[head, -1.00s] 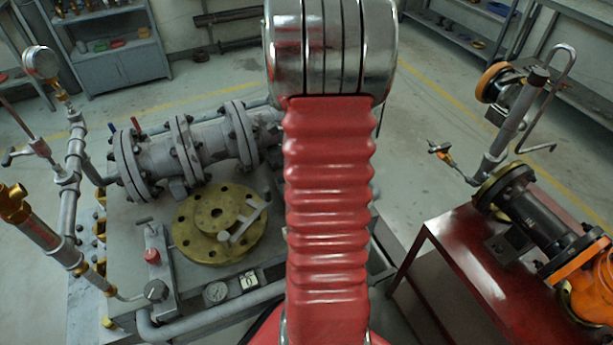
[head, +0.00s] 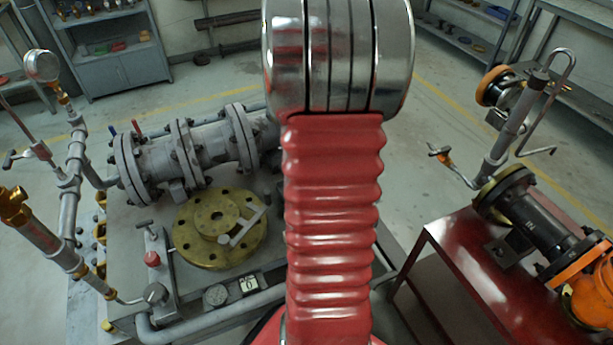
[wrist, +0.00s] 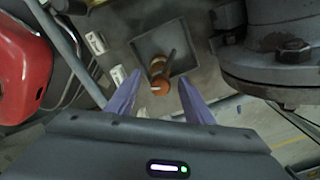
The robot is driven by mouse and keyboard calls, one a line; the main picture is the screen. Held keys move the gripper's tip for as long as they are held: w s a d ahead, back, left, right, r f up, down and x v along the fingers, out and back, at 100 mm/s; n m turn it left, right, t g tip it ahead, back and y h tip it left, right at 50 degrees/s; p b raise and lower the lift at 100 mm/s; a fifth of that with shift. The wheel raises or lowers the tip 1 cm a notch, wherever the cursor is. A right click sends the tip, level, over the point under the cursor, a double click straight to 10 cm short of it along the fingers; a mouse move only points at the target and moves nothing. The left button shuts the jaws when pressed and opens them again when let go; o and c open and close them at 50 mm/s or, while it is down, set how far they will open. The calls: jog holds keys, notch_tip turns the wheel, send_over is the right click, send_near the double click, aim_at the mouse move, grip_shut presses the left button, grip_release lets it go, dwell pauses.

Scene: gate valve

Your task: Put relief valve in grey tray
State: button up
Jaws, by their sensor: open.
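The grey tray (wrist: 148,44) is a shallow square in the upper middle of the wrist view. A small orange and brass fitting with a dark stem, which looks like the relief valve (wrist: 160,84), shows at the tray's near edge. I cannot tell whether it rests on the tray floor or stands over its rim. My gripper (wrist: 160,77) is open, with one purple finger to each side of the fitting and a visible gap to both. In the head view my arm hides the gripper, and I cannot make out the tray or valve there.
A flanged grey pipe (head: 195,148) and a brass flange (head: 218,236) sit on the grey bench at left. A large flange (wrist: 285,68) stands close to the right of the tray. A red table (head: 460,275) with an orange-ended pipe is at right. Open floor lies beyond.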

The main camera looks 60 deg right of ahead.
notch_tip(320, 180, up, 7)
dwell(0.3)
dwell(0.7)
jog(key=shift+w+a+r, duration=0.1)
jog(key=shift+a+r, duration=0.05)
jog(key=shift+a, duration=0.15)
jog(key=w+a+r+n+t+h, duration=0.15)
jog(key=a+r+n, duration=0.25)
jog(key=a+n, duration=0.45)
jog(key=w+a+r+n+t, duration=0.1)
jog(key=w+a+r+n, duration=0.2)
jog(key=a+n, duration=0.55)
jog(key=s+a+n+t, duration=0.1)
jog(key=s+a+n, duration=0.2)
jog(key=a+n, duration=0.3)
jog(key=s+a+r+n+t+y, duration=0.1)
jog(key=s+a+n+t, duration=0.1)
jog(key=a+n, duration=0.5)
jog(key=a, duration=0.6)
jog(key=shift+s+a+r, duration=0.25)
jog(key=shift+s+a, duration=0.1)
jog(key=shift+s, duration=0.05)
